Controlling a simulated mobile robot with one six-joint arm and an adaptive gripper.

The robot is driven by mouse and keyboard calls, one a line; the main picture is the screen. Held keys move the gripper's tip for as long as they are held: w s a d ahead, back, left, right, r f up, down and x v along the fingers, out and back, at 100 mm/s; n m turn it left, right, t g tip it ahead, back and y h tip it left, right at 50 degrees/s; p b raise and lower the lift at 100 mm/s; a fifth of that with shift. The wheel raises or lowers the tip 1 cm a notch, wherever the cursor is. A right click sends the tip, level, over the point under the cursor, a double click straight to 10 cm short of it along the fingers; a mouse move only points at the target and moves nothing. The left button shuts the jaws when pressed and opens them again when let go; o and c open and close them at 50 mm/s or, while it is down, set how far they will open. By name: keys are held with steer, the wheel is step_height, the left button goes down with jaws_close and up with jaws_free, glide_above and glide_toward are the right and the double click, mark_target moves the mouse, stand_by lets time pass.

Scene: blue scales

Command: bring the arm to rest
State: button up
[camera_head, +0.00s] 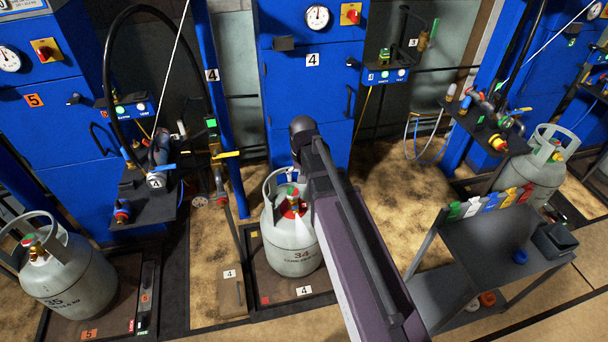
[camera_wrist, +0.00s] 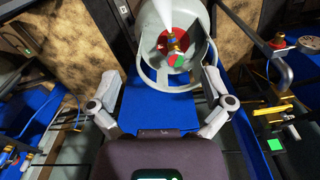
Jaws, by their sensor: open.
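My arm (camera_head: 350,235) reaches from the bottom of the head view up over the middle station, and its dark joint stands beside the grey gas cylinder marked 34 (camera_head: 292,250). My gripper (camera_wrist: 161,80) shows in the wrist view with its two fingers wide apart and nothing held between them. The collar and red-ringed valve of a grey cylinder (camera_wrist: 178,72) lie beyond the fingertips; I cannot tell how wide the gap is. In the head view the fingers are hidden by the arm.
A cylinder marked 35 (camera_head: 70,280) stands at the left, another cylinder (camera_head: 533,170) at the right. A blue cabinet marked 4 (camera_head: 312,100) rises behind. A valve bracket with a black hose (camera_head: 150,195) is left of my arm, a dark side table (camera_head: 490,250) right of it.

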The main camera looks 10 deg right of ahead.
steer(key=shift+s+r, duration=0.15)
steer(key=shift+s, duration=0.1)
steer(key=s+r+n+p, duration=0.2)
steer(key=s+r+p, duration=0.5)
steer(key=s, duration=0.3)
steer(key=shift+s+n, duration=0.25)
steer(key=shift+n, duration=0.05)
